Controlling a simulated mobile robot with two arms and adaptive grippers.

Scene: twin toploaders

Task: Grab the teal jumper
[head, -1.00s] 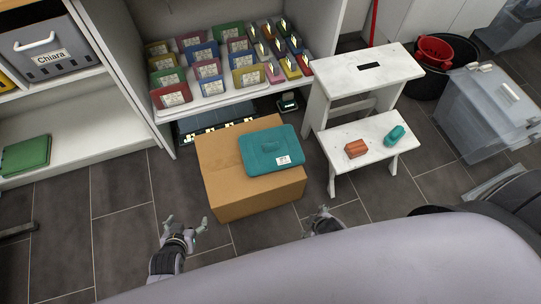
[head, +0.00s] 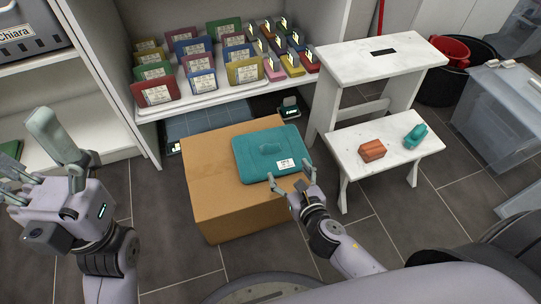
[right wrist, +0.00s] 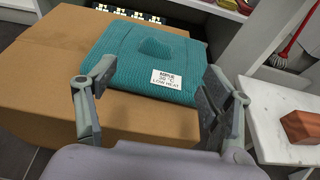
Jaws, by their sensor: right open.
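The teal jumper (head: 268,152) lies folded flat on top of a cardboard box (head: 215,200). A white label is on its near right corner; in the right wrist view the jumper (right wrist: 125,58) shows the label reading 30 °C, low heat. My right gripper (head: 290,174) is open and empty at the jumper's near right edge. In the right wrist view its fingers (right wrist: 158,78) are spread, with the jumper's near edge ahead of and between them; I cannot tell if they touch it. My left gripper (head: 28,148) is at the far left, fingers apart and empty, away from the jumper.
A white step stool (head: 350,150) stands right of the box, with a rust-coloured block (head: 372,150) and a teal object (head: 415,135) on its lower step. A white shelf (head: 215,100) of coloured labelled items is behind the box. Clear bins (head: 505,110) stand at right.

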